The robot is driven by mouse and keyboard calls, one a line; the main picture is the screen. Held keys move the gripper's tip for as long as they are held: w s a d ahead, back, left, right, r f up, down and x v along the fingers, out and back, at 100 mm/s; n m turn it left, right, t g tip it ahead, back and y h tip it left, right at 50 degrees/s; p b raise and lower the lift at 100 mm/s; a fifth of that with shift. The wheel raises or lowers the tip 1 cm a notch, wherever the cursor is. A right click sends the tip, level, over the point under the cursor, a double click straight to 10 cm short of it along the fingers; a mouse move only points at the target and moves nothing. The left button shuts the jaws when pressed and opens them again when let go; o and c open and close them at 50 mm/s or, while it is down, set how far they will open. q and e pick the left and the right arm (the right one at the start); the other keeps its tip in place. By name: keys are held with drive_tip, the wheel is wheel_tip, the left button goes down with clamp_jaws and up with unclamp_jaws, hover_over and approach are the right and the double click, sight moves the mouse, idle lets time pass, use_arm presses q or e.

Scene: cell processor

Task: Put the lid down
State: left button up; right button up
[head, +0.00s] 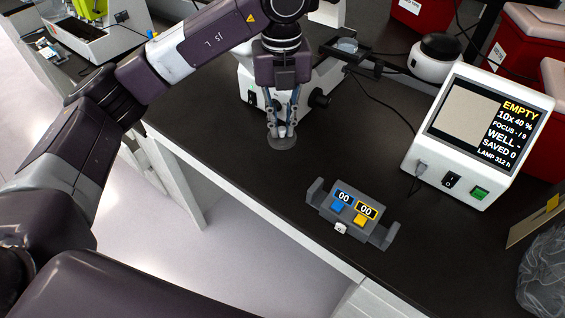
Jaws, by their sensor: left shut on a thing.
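My left gripper (283,128) reaches down over the dark bench, in front of the white microscope. It is shut on the small pale knob of a round grey lid (283,144). The lid is roughly level and low over the bench top, close to the bench's front edge. I cannot tell whether it touches the bench. A small clear round dish (345,45) sits on the dark stage of the microscope (250,88), to the right of my left wrist. My right gripper is not in view.
A grey counter (346,211) with blue and yellow buttons stands right of the lid. A white screen unit (478,137) reading EMPTY stands farther right, and a clear plastic bag (546,272) at the right edge. Bare bench (240,175) lies around the lid. Cables run behind.

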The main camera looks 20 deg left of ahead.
use_arm(q)
drive_tip(key=f, duration=0.2)
drive_tip(key=f+p, duration=0.1)
drive_tip(key=f, duration=0.4)
drive_tip(key=shift+a+f+p, duration=0.3)
drive_tip(key=shift+a, duration=0.05)
drive_tip(key=shift+f, duration=0.3)
wheel_tip(320, 180, down, 4)
drive_tip(key=shift+r+p, duration=0.1)
drive_tip(key=shift+p, duration=0.5)
drive_tip(key=shift+f, duration=0.35)
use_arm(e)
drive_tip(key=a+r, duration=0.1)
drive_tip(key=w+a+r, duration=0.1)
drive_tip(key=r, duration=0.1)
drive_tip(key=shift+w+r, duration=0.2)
use_arm(q)
drive_tip(key=shift+d+f, duration=0.1)
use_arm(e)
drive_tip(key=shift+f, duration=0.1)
use_arm(q)
drive_tip(key=shift+f+b, duration=0.15)
drive_tip(key=shift+b, duration=0.15)
drive_tip(key=o, duration=0.8)
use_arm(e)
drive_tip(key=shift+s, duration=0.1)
